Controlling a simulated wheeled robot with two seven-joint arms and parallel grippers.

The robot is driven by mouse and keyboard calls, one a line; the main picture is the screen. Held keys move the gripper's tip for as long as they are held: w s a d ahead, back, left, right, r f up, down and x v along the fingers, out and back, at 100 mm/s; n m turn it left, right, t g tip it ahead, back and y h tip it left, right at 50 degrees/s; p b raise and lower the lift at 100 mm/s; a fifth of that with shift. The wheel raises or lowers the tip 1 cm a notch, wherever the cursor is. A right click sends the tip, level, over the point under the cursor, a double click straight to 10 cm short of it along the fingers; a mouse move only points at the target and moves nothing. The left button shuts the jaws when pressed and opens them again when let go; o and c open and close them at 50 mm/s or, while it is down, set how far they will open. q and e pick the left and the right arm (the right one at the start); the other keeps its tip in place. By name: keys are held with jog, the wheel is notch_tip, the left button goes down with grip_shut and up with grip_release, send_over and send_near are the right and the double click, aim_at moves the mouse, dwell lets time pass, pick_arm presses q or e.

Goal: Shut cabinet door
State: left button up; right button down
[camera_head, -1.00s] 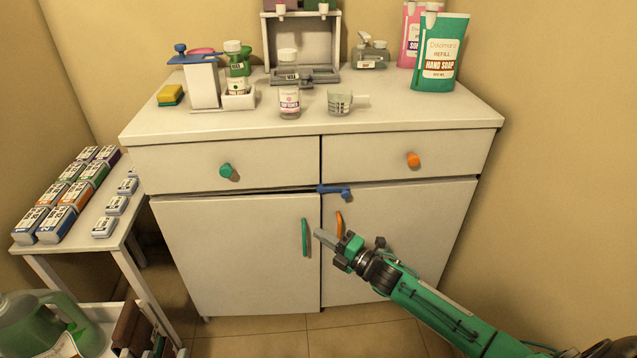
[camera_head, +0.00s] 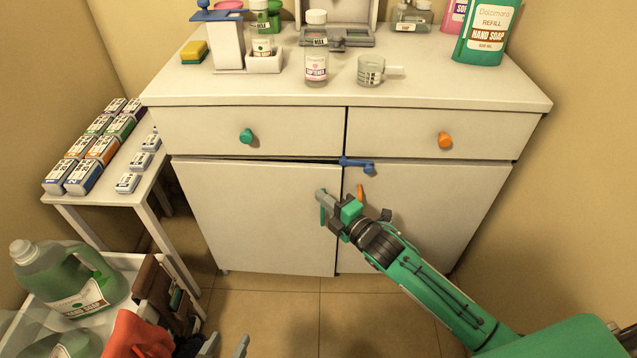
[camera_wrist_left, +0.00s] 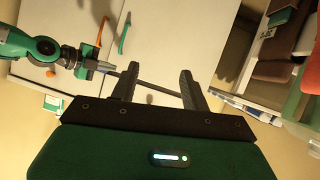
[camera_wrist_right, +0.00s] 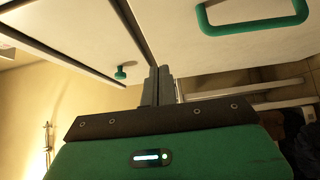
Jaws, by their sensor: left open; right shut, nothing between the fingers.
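The white cabinet's left door (camera_head: 250,220) stands slightly ajar, with a dark gap along its top edge. Its green handle (camera_head: 322,215) is partly hidden behind my right gripper; it shows fully in the right wrist view (camera_wrist_right: 255,24). The right door (camera_head: 430,215), with an orange handle (camera_head: 360,191), looks flush. A blue latch (camera_head: 358,164) sits above where the doors meet. My right gripper (camera_head: 321,196) is shut and empty in front of the left door's inner side; contact cannot be told. My left gripper (camera_head: 224,346) is open and empty, low in front of the cabinet.
A cart (camera_head: 40,318) with a green soap jug (camera_head: 70,280) stands at the lower left, close to my left gripper. A side table (camera_head: 85,204) with small boxes is left of the cabinet. Bottles and a cup stand on the cabinet top (camera_head: 210,92).

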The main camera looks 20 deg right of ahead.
jog(key=w+b, duration=0.1)
jog(key=w, duration=0.5)
jog(key=shift+a, duration=0.1)
pick_arm(q)
jog(key=shift+d+r+t+h, duration=0.3)
jog(key=shift+d+t+h, duration=0.2)
jog(key=shift+d+t, duration=0.35)
pick_arm(e)
jog(key=shift+w, duration=0.15)
